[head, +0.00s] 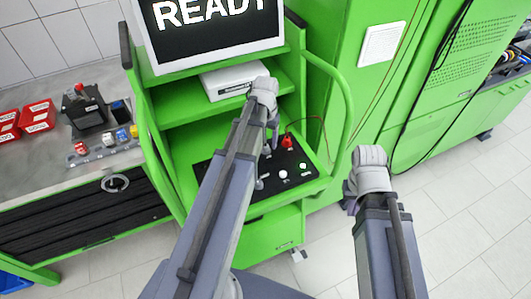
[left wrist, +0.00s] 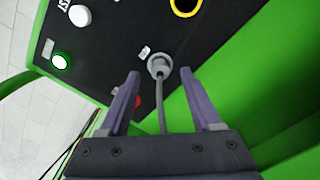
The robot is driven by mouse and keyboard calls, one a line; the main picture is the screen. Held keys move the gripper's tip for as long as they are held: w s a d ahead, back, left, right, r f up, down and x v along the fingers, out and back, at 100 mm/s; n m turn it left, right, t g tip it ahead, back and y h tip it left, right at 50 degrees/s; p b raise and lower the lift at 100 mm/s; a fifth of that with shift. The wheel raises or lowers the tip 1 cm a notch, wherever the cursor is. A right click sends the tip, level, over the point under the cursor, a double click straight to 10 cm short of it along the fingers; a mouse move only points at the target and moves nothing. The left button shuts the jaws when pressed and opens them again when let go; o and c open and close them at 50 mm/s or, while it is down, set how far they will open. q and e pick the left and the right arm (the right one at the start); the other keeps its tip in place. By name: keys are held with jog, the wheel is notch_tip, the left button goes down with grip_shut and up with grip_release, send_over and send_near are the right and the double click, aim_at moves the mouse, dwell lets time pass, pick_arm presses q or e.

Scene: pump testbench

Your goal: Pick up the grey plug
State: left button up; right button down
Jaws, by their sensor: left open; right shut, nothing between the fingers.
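The grey plug (left wrist: 158,66) shows in the left wrist view, on the black panel of the green bench, with a grey cable running from it toward my gripper's palm. My left gripper (left wrist: 160,74) is open, with one purple-grey finger on each side, its tips about level with the plug and apart from it. In the head view my left gripper (head: 266,150) is over the panel and partly hidden by my arm. I cannot make out the plug there.
The black panel (head: 308,176) carries a red part (head: 288,141), a white knob (left wrist: 80,15), a lit green button (left wrist: 60,62) and a yellow-ringed hole (left wrist: 185,5). Green bench rails (head: 347,120) flank it. A monitor stands above. A side table holds red bins (head: 38,116).

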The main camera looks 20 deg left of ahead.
aim_at(266, 149)
pick_arm(q)
notch_tip(266, 149, down, 3)
jog(key=shift+r+b, duration=0.15)
jog(key=shift+b, duration=0.65)
jog(key=shift+r, duration=0.1)
pick_arm(e)
notch_tip(266, 149, down, 2)
jog(key=shift+f, duration=0.25)
pick_arm(q)
grip_shut()
